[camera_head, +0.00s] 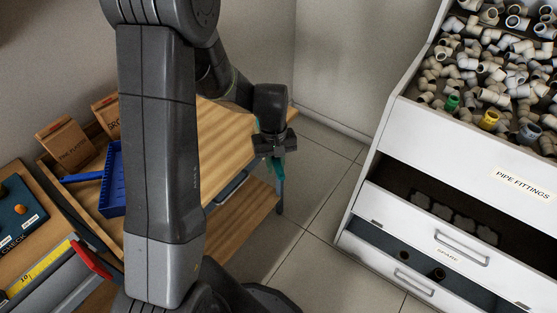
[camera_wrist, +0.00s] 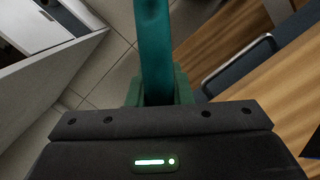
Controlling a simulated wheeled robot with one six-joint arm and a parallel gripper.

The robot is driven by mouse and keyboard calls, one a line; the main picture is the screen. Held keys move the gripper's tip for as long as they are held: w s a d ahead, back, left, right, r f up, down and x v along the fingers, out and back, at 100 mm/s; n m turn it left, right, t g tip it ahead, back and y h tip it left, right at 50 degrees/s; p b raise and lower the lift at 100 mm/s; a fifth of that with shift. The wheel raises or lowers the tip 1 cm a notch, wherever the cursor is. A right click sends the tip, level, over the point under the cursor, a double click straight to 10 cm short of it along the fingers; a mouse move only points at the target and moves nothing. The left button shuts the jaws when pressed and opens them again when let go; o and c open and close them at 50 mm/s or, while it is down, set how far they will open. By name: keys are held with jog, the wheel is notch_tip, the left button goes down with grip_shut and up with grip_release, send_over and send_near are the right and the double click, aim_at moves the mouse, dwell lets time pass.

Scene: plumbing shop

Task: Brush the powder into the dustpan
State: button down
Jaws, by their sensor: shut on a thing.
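My gripper (camera_head: 274,152) is shut on a teal, strip-like thing (camera_head: 279,172), which looks like the brush handle. It hangs down past the right end of the wooden bench (camera_head: 226,140), over the floor. In the wrist view the teal handle (camera_wrist: 153,45) stands between the fingers and runs out of the top of the picture; no bristles can be made out. The blue dustpan (camera_head: 112,185) lies on the left part of the bench, its handle (camera_head: 82,178) pointing left, its right side hidden by my arm. I see no powder in either view.
Cardboard boxes (camera_head: 66,145) stand behind the dustpan. A white cabinet of pipe fittings (camera_head: 455,160) with open drawers stands at the right. Tiled floor (camera_head: 315,195) lies clear between bench and cabinet. A blue panel (camera_head: 18,215) and red-handled tool (camera_head: 90,259) are at the left.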

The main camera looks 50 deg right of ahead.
jog(key=w+a, duration=0.6)
jog(key=a, duration=0.3)
jog(key=w+a, duration=0.7)
jog(key=a, duration=0.3)
jog(key=w+a, duration=0.7)
jog(key=a, duration=0.3)
jog(key=shift+w+a+r, duration=0.1)
jog(key=shift+w+r, duration=0.05)
jog(key=shift+r, duration=0.1)
jog(key=r+p, duration=0.5)
jog(key=shift+w+a+r, duration=0.15)
jog(key=shift+a+r, duration=0.05)
jog(key=shift+r, duration=0.15)
jog(key=s+d+r+p, duration=0.2)
jog(key=s+d+r, duration=0.1)
jog(key=d, duration=0.2)
jog(key=shift+s, duration=0.25)
jog(key=shift+r, duration=0.1)
